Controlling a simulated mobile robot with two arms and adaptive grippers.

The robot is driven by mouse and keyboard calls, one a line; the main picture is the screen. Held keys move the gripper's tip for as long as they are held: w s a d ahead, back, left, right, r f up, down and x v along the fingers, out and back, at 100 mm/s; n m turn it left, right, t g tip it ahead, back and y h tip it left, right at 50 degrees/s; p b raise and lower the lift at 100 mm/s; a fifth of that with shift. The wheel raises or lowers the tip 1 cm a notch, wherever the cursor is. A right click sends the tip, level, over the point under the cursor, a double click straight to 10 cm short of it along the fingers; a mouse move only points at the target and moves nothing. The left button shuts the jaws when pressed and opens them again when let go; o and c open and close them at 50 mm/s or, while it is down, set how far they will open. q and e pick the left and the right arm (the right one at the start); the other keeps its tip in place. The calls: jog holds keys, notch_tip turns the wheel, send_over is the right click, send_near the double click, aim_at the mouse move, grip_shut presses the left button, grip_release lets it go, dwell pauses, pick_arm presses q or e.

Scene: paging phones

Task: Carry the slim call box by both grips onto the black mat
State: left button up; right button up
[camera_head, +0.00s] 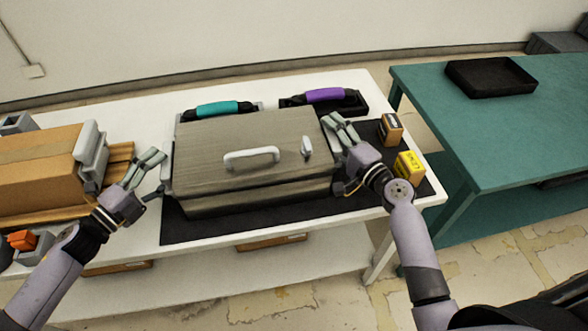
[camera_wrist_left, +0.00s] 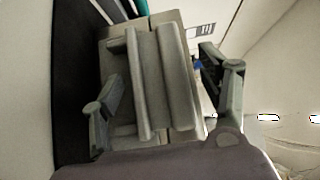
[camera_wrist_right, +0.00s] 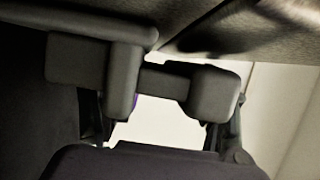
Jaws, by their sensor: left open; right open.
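The slim call box (camera_head: 215,150) is a grey-brown case with a pale handle (camera_head: 250,158) on its lid. It sits over the black mat (camera_head: 200,230) on the white table. My left gripper (camera_head: 147,170) is open at the box's left end. In the left wrist view the pale left grip (camera_wrist_left: 150,80) lies between its spread fingers, with gaps beside it. My right gripper (camera_head: 336,126) is open at the box's right end. In the right wrist view the dark grey right grip (camera_wrist_right: 125,80) shows in front of the fingers, whose tips are partly hidden.
Two dark phones with a teal handset (camera_head: 217,109) and a purple handset (camera_head: 325,95) stand behind the box. A brown box (camera_head: 392,128) and a yellow box (camera_head: 409,165) stand at right. A cardboard-coloured case (camera_head: 40,165) is at left. A green table (camera_head: 450,125) holds a black tray (camera_head: 490,77).

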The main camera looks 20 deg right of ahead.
pick_arm(q)
jog(key=v, duration=1.1)
jog(key=shift+s+a, duration=0.15)
pick_arm(e)
jog(key=shift+s, duration=0.15)
jog(key=v, duration=1.2)
pick_arm(q)
jog(key=shift+s, duration=0.1)
